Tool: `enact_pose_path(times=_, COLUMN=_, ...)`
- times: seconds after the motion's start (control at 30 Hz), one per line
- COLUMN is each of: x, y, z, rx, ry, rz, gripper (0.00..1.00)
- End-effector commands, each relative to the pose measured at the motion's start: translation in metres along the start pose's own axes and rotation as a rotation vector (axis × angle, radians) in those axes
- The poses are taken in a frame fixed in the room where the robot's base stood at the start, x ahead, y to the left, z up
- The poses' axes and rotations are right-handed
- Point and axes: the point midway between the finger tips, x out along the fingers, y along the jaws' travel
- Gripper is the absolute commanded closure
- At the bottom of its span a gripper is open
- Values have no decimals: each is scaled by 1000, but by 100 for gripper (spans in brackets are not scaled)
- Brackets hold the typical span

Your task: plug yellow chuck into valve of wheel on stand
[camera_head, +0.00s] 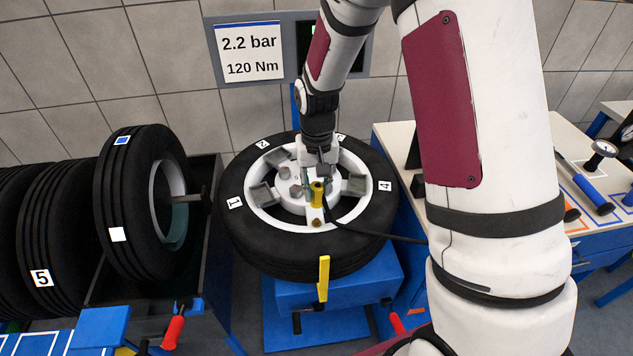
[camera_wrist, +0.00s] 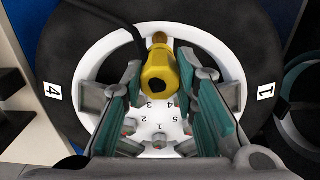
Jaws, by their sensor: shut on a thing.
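The yellow chuck (camera_head: 317,195) is held between the green pads of my gripper (camera_head: 319,178), over the wheel's white rim. In the wrist view the chuck (camera_wrist: 157,75) sits between the fingertips of my gripper (camera_wrist: 160,88), with a black hose (camera_wrist: 122,17) leading off its side. The brass valve (camera_head: 316,222) stands on the near part of the rim, just in front of the chuck in the head view. In the wrist view the valve (camera_wrist: 159,38) shows just beyond the chuck; I cannot tell whether they touch. The wheel (camera_head: 265,248) lies flat on the blue stand (camera_head: 340,290).
Several tyres (camera_head: 125,235) stand upright in a rack at left. A workbench (camera_head: 570,150) with a gauge (camera_head: 604,148) is at right. A sign (camera_head: 248,52) reads 2.2 bar, 120 Nm. A yellow upright piece (camera_head: 323,278) stands at the wheel's near edge. The hose (camera_head: 375,234) crosses the tyre rightward.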

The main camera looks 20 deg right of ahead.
Motion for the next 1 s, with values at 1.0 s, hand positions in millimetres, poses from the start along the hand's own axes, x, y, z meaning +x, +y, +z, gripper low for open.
enact_pose_path(times=1.0, x=46, y=0, z=0, rx=0, ry=0, rz=0, gripper=100)
